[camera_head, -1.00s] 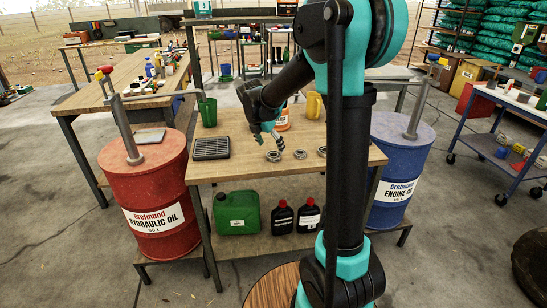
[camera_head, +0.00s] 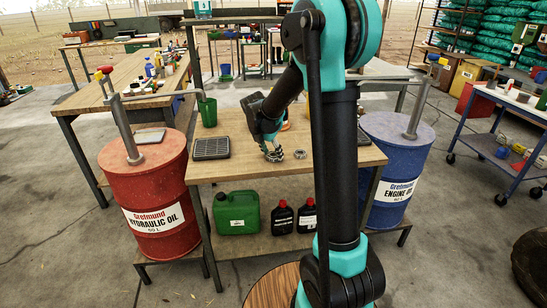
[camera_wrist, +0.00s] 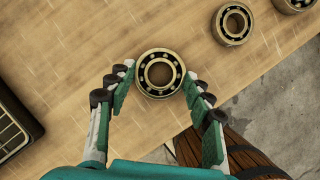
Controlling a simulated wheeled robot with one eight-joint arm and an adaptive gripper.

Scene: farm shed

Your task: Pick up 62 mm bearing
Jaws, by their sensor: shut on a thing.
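My gripper (camera_head: 273,154) is down at the wooden bench top in the head view. In the wrist view, its two teal fingers (camera_wrist: 159,73) are closed on opposite sides of a metal ball bearing (camera_wrist: 143,73). The bearing looks flat to the camera, and I cannot tell whether it touches the wood. A second bearing (camera_wrist: 218,25) lies apart to the right and also shows in the head view (camera_head: 300,154). A third bearing (camera_wrist: 294,5) is cut off at the wrist view's upper right corner and hidden behind my arm in the head view. No size markings are readable.
The bench top (camera_head: 225,173) has a black grid tray (camera_head: 211,148) and a green cup (camera_head: 207,112) to the left. A red drum (camera_head: 146,200) and a blue drum (camera_head: 397,170) flank the bench. A green can (camera_head: 237,212) and black bottles stand on the lower shelf.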

